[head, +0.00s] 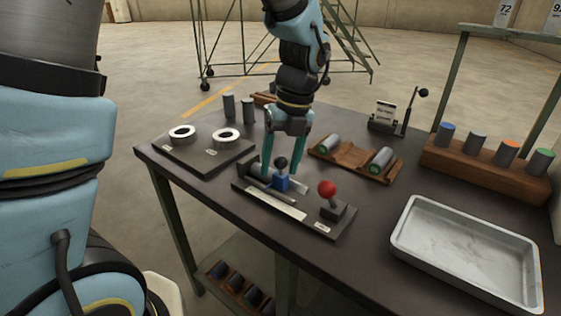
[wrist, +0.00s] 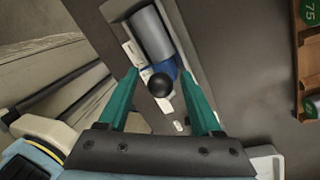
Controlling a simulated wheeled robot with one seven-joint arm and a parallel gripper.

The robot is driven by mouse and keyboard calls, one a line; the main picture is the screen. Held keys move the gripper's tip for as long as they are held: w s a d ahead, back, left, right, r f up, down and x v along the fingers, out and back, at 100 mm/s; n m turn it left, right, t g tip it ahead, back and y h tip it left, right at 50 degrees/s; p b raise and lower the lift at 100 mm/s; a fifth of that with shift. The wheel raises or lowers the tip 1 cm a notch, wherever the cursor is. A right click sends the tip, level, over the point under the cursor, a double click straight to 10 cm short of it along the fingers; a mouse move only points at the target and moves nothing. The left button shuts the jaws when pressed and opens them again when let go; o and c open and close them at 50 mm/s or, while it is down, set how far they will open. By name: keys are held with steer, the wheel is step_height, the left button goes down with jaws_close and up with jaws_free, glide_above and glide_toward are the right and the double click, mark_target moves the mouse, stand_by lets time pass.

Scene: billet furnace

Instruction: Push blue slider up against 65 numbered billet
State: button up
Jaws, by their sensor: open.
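The blue slider (head: 281,182) sits in the dark fixture (head: 318,222) at the table's front and carries an upright black ball knob (head: 281,162). In the wrist view the blue slider (wrist: 160,70) shows beneath the knob (wrist: 161,86). A grey cylindrical billet (wrist: 153,34) lies in the trough just beyond the slider; no number is readable on it. I cannot tell whether the two touch. My gripper (head: 279,174) is open and points down, with one green finger on each side of the knob; the fingers also show in the wrist view (wrist: 160,75).
A red-knobbed lever (head: 327,188) stands at the fixture's right end. A plate with two white rings (head: 182,133) is to the left. A wooden cradle with billets (head: 352,154) is behind; a metal tray (head: 467,249) and billet rack (head: 485,166) are right.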

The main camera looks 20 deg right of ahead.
steer(key=shift+c, duration=0.3)
steer(key=c, duration=0.9)
steer(key=shift+a+f, duration=0.1)
steer(key=shift+a, duration=0.05)
jaws_close()
